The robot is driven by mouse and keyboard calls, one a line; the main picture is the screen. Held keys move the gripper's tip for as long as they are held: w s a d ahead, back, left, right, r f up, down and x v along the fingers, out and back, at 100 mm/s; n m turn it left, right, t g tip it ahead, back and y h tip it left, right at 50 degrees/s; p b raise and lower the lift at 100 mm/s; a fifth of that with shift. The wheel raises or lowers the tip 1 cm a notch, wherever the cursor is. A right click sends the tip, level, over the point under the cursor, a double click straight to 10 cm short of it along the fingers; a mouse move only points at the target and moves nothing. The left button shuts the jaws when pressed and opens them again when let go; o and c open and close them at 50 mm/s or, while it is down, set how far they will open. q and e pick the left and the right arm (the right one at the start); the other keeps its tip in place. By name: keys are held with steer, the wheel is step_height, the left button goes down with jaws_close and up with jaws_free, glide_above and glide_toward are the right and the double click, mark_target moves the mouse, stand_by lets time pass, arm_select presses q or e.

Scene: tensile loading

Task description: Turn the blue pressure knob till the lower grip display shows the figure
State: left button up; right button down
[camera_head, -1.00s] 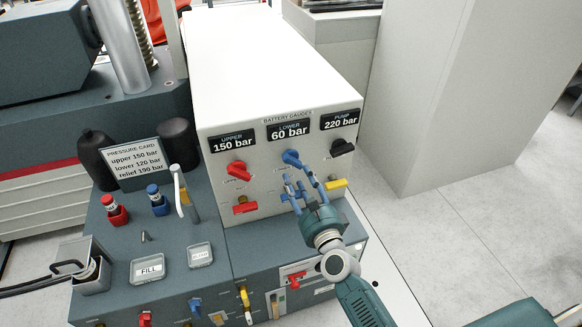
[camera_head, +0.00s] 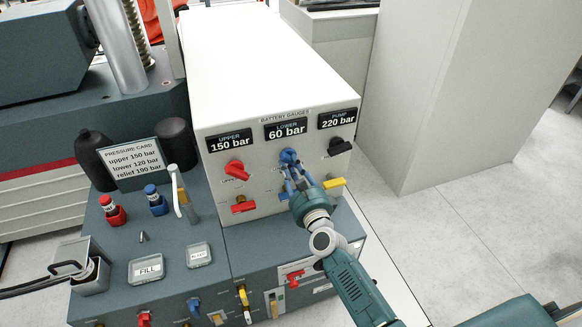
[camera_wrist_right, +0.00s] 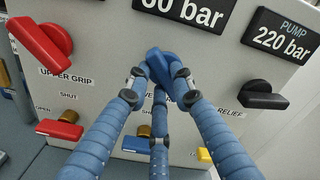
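The blue pressure knob (camera_head: 289,155) sits on the white panel below the lower grip display (camera_head: 286,129), which reads 60 bar. My right gripper (camera_head: 291,168) reaches it from the front. In the right wrist view, two fingers of it lie on either side of the blue knob (camera_wrist_right: 163,65) with their tips against it, and the third finger is below. The fingers partly hide the knob. The pressure card (camera_head: 134,164) reads upper 150 bar, lower 120 bar, relief 190 bar. My left gripper is not in view.
A red knob (camera_head: 235,170) is left of the blue one under the upper display, 150 bar. A black knob (camera_head: 341,146) is right under the pump display, 220 bar. A red lever (camera_head: 243,205) and a yellow lever (camera_head: 333,183) are lower on the panel.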

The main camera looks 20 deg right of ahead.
steer(key=shift+n, duration=0.3)
steer(key=n+p, duration=0.1)
steer(key=n, duration=0.6)
steer(key=n+p, duration=0.1)
steer(key=n, duration=0.7)
steer(key=d+n+p, duration=0.1)
steer(key=n+p, duration=0.1)
steer(key=n, duration=0.6)
steer(key=shift+d+f, duration=0.1)
steer(key=shift+f, duration=0.3)
stand_by(0.3)
steer(key=c, duration=1.5)
jaws_free()
